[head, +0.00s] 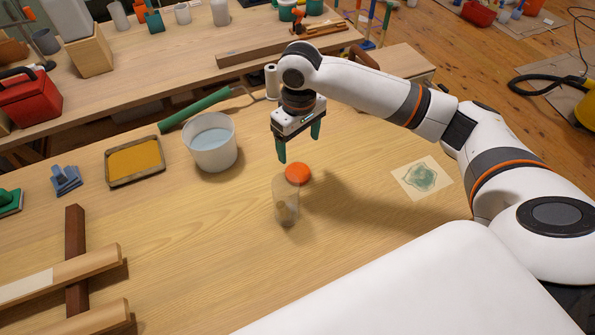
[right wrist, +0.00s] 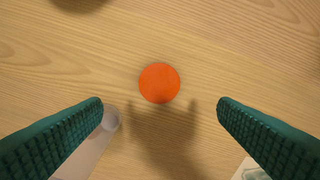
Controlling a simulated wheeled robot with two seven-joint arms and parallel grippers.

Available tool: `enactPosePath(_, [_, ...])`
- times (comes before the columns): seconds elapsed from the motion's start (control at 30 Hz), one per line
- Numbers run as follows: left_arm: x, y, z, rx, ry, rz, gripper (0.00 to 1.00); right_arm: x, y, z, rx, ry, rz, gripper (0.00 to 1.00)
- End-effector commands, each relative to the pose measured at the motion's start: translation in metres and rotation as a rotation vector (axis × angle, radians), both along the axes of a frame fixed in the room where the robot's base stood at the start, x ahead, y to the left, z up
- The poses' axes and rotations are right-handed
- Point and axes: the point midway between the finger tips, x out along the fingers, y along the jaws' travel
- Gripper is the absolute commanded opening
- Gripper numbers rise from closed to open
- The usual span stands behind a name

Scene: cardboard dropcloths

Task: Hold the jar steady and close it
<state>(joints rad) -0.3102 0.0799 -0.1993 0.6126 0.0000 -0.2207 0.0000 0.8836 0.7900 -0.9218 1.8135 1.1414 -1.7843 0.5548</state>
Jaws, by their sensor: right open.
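The clear jar (head: 287,205) stands upright and open on the wooden table, with something dull in its lower part. The round orange lid (head: 298,174) lies flat on the table just behind the jar, apart from it. My right gripper (head: 298,148) is open and empty above the lid, its green fingers pointing down. In the right wrist view the lid (right wrist: 160,83) lies centred between and slightly beyond the fingertips (right wrist: 160,103). The jar (right wrist: 98,145) shows at lower left there, partly hidden by a finger. My left gripper is not in view.
A white bucket (head: 229,155) of water and a tray of yellow paint (head: 108,170) stand to the left. A stained paper (head: 408,190) lies to the right. Wooden bars (head: 75,245) are at front left. Table around the jar is clear.

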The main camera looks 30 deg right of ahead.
Motion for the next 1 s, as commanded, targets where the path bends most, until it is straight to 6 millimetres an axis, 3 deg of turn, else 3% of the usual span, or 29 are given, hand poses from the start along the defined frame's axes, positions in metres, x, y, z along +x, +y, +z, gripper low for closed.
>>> enactPosePath(0.23, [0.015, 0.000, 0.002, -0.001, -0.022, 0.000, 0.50, -0.001, 0.000, -0.041, -0.002, 0.003, -0.002, 0.83])
enactPosePath(0.67, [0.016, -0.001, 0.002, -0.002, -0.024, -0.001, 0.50, 0.000, 0.000, -0.049, -0.001, 0.001, -0.001, 0.83])
enactPosePath(1.0, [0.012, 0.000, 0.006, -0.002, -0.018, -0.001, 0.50, -0.004, 0.001, -0.093, -0.001, 0.002, -0.001, 0.83])
